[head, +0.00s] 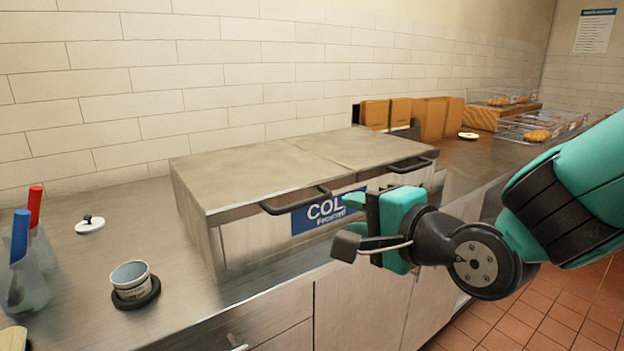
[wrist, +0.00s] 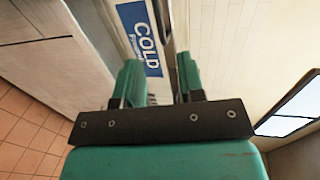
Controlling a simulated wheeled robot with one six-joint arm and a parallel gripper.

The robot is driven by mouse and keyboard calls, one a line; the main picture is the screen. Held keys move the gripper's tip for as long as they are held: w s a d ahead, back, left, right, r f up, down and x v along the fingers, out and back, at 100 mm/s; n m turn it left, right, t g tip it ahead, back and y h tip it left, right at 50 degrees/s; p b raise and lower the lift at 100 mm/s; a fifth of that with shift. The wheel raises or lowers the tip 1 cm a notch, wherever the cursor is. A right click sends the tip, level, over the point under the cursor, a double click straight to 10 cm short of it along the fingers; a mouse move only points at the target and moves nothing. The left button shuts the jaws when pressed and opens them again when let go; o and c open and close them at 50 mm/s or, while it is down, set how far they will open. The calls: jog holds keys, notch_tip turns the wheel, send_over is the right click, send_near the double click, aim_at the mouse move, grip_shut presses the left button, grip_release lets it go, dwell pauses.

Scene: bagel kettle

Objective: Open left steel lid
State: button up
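The left steel lid (head: 245,178) lies flat and closed on a steel box. Its dark bar handle (head: 297,201) sticks out over the front edge. The right steel lid (head: 365,148) is also closed, with its own dark handle (head: 410,164). My gripper (head: 360,220) is open and empty, in front of the box, to the right of and a little lower than the left handle. In the wrist view my gripper's two teal fingers (wrist: 158,78) stand apart, with the blue COLD label (wrist: 140,38) beyond them.
Wire baskets (head: 538,128) and brown boards (head: 430,117) stand at the back right. A tiled wall is behind.

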aim_at(313, 201)
jog(key=p+x, duration=1.1)
jog(key=x, duration=0.1)
jog(key=shift+f, duration=0.15)
grip_shut()
